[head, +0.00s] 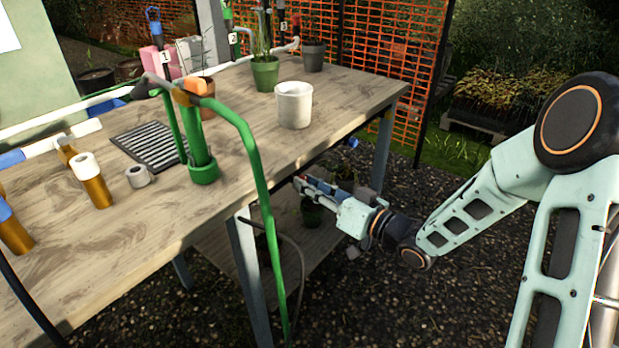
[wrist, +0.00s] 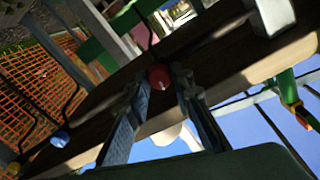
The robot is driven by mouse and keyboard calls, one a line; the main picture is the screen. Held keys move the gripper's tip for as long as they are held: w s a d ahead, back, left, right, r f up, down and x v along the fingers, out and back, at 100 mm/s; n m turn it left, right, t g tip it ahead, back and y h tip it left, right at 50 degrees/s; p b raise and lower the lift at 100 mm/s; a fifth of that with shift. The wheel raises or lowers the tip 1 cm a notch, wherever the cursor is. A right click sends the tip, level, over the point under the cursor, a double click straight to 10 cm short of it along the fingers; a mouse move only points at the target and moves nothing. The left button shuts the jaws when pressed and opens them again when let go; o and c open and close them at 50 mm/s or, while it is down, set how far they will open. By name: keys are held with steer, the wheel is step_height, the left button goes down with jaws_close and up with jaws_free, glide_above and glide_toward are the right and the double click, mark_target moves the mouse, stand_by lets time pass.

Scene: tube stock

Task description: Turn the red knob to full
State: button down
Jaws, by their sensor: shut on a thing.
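The red knob (wrist: 160,77) is a small round red thing in the wrist view, set between the tips of my two fingers. My gripper (wrist: 163,83) is shut on it, one finger on each side. In the head view my gripper (head: 302,184) reaches in under the edge of the wooden table from the right. The red knob is hidden in the head view. How far it is turned cannot be told.
A blue knob (wrist: 60,138) stands apart from the red one. The wooden table (head: 345,95) carries a white pot (head: 294,105), plant pots and bottles. A green hose (head: 262,190) hangs over its front edge. A lower shelf (head: 225,240) lies below my gripper.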

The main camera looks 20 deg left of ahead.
steer(key=shift+m+g+y+p, duration=0.2)
steer(key=shift+m+g+p, duration=0.3)
steer(key=shift+m+p, duration=5.1)
steer(key=shift+m+g+y+p, duration=0.35)
steer(key=shift+m+p, duration=1.75)
steer(key=shift+m, duration=6.9)
steer(key=shift+w+m, duration=0.1)
steer(key=shift+m, duration=0.2)
steer(key=c, duration=1.7)
jaws_free()
steer(key=shift+d, duration=0.15)
